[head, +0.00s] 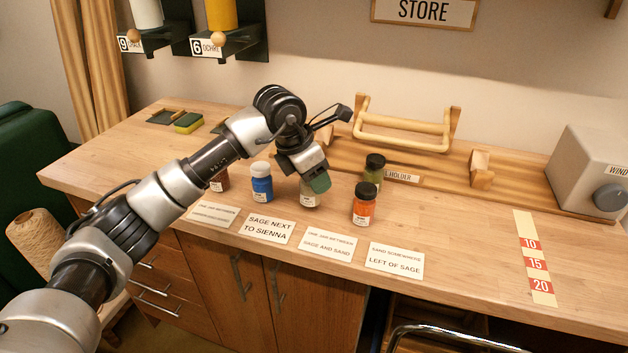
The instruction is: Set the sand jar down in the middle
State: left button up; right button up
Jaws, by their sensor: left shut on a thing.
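My left gripper (313,184) reaches down over the middle of the jar row and is shut on the sand jar (309,199). The jar is pale, looks about upright, and its top is hidden by the gripper. I cannot tell whether its base touches the table (450,240). To its left stand a blue jar (262,188) and a red-brown jar (220,184), partly behind my arm. To its right stand an orange jar (363,209) and, behind that, an olive-green jar (374,172). My right gripper is not in view.
A wooden holder (405,140) stands behind the jars. A grey box (590,170) is at the back right, a numbered strip (534,255) before it. The table between is clear.

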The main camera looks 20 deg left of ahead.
pick_arm(q)
jog(key=shift+f, duration=0.9)
jog(key=shift+f, duration=0.1)
jog(key=o, duration=1)
jog(key=shift+c, duration=0.2)
jog(key=shift+r, duration=0.25)
jog(key=v, duration=1.1)
jog(key=shift+r, duration=0.35)
